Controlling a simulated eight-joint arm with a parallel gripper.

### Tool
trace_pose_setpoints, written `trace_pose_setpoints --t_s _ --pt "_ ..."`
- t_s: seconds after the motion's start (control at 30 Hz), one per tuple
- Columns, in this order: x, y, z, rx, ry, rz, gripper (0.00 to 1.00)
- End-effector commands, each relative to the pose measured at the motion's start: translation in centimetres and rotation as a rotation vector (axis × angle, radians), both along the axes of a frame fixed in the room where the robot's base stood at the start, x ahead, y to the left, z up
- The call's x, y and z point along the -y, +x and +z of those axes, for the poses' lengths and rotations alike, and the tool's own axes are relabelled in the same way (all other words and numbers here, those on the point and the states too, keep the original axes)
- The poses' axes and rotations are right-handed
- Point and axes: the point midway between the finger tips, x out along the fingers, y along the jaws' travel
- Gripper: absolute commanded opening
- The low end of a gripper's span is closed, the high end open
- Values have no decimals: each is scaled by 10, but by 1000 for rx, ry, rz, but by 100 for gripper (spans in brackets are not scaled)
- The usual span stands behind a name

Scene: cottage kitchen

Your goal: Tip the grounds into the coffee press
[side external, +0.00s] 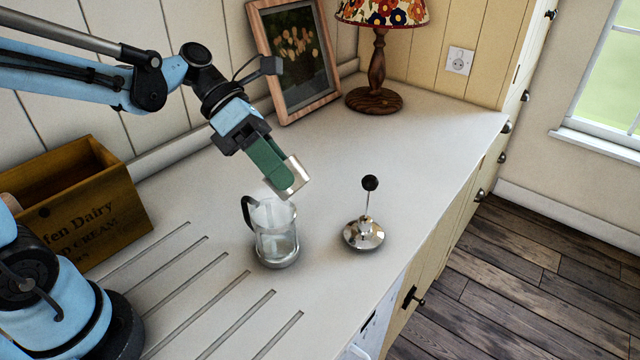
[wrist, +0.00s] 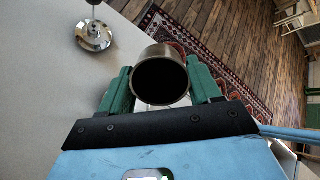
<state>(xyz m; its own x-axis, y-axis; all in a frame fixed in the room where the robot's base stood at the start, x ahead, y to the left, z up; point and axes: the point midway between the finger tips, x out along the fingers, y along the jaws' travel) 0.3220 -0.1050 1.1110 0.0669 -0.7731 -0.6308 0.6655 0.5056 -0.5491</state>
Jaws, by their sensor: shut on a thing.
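My gripper (side external: 280,174) has green fingers and is shut on a small metal cup (side external: 293,178). It holds the cup tilted, just above the coffee press and slightly right of its mouth. In the wrist view the cup (wrist: 160,54) sits between both fingers, its round mouth facing the camera. Its inside is dark, and I cannot tell whether grounds are in it. The coffee press (side external: 276,243) is a clear glass jug with a black handle, upright on the counter. No dark grounds show in it. The press lid with plunger (side external: 364,235) stands apart to the right; it also shows in the wrist view (wrist: 94,37).
A wooden crate (side external: 82,205) stands at the left. A framed picture (side external: 296,60) and a lamp (side external: 376,75) stand at the back. Grooves run along the white counter (side external: 440,150) left of the press. The counter's front edge drops to the floor at the right.

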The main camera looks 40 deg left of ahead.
Motion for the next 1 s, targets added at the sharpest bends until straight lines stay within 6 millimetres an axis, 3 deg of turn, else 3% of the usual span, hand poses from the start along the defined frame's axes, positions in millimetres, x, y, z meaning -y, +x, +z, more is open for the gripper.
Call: trace_pose_setpoints --t_s 0.63,1.0 --pt "-9 0 -10 27 -322 2 34" --pt "-10 -1 -9 31 -377 1 34"
